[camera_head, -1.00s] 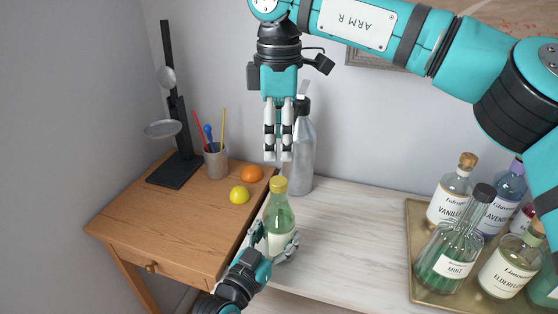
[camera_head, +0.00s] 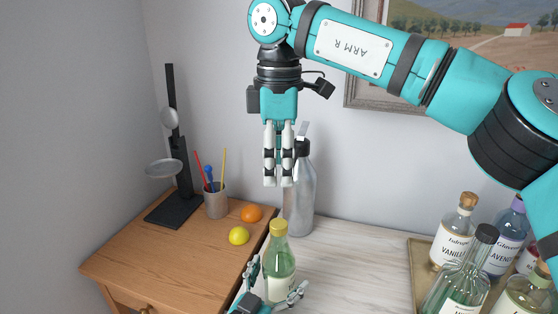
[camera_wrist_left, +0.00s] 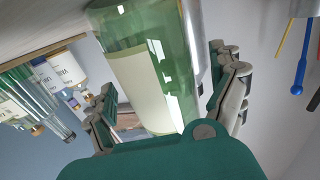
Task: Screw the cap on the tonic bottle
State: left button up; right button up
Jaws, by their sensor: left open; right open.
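The tonic bottle (camera_head: 281,266) is clear green with a pale label and stands upright on the pale counter. A yellow cap (camera_head: 278,228) sits on top of its neck; how tight it is cannot be told. My left gripper (camera_head: 275,279) is open, with a finger on either side of the lower bottle. In the left wrist view the bottle (camera_wrist_left: 150,70) lies between the spread fingers, with gaps beside it; its cap is out of that view. My right gripper (camera_head: 279,184) hangs above the cap, pointing down, open and empty, its fingers fairly close together.
A brass tray (camera_head: 420,252) with several labelled bottles is at the right. On the wooden table at left are a lemon (camera_head: 238,235), an orange (camera_head: 251,213), a pencil cup (camera_head: 216,203) and a black stand (camera_head: 174,210).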

pick_arm(q)
jog(key=v, duration=1.2)
jog(key=shift+r, duration=0.15)
